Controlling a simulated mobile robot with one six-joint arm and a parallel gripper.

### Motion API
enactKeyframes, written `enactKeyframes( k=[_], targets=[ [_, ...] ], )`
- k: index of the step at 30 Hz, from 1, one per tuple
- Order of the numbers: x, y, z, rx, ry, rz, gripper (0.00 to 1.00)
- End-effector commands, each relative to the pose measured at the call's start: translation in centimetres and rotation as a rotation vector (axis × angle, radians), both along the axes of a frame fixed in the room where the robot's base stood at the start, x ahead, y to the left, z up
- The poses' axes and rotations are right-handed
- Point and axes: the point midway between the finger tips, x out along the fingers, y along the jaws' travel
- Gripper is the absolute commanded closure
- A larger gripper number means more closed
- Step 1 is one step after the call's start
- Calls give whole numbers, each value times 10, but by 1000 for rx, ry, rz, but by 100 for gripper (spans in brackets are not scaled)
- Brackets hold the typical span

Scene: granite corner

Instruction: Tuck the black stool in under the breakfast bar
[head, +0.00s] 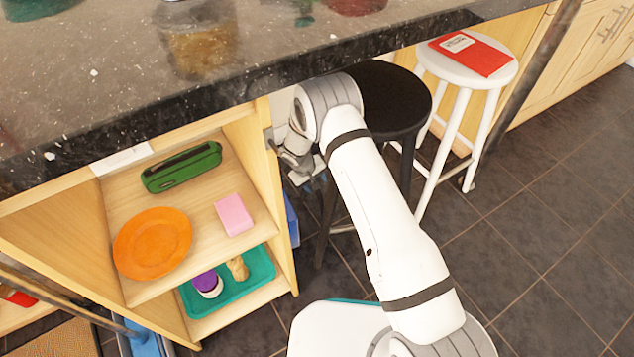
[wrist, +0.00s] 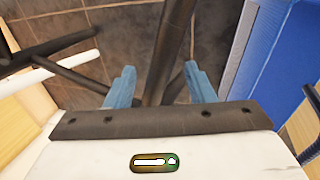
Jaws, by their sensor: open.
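The black stool (head: 398,98) stands upright at the breakfast bar (head: 300,70). Most of its round seat shows in front of the dark counter edge, and the far rim meets that edge in the picture. My arm hides part of the seat and legs. My gripper (head: 308,180) is low beside the stool's left side, below the counter. In the wrist view my gripper (wrist: 160,88) has its blue fingers apart, with a dark stool leg (wrist: 172,45) running between them. I cannot tell whether either finger touches the leg.
A white stool (head: 468,75) bearing a red book (head: 472,53) stands just right of the black one. Left is an open wooden shelf unit (head: 265,160) holding an orange plate (head: 152,243) and other items. A blue object (wrist: 276,60) is close right in the wrist view. Tiled floor lies clear at right.

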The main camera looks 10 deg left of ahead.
Motion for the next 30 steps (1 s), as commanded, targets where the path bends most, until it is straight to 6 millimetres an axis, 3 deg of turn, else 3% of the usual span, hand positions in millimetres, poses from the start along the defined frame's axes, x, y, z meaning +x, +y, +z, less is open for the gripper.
enactKeyframes(
  k=[8, 19, 30],
  targets=[
    [-1, 1, 16, -1, 1, -5, 51],
    [-4, 15, 70, 1, -3, -5, 51],
    [-4, 15, 76, 0, -1, -8, 51]
  ],
)
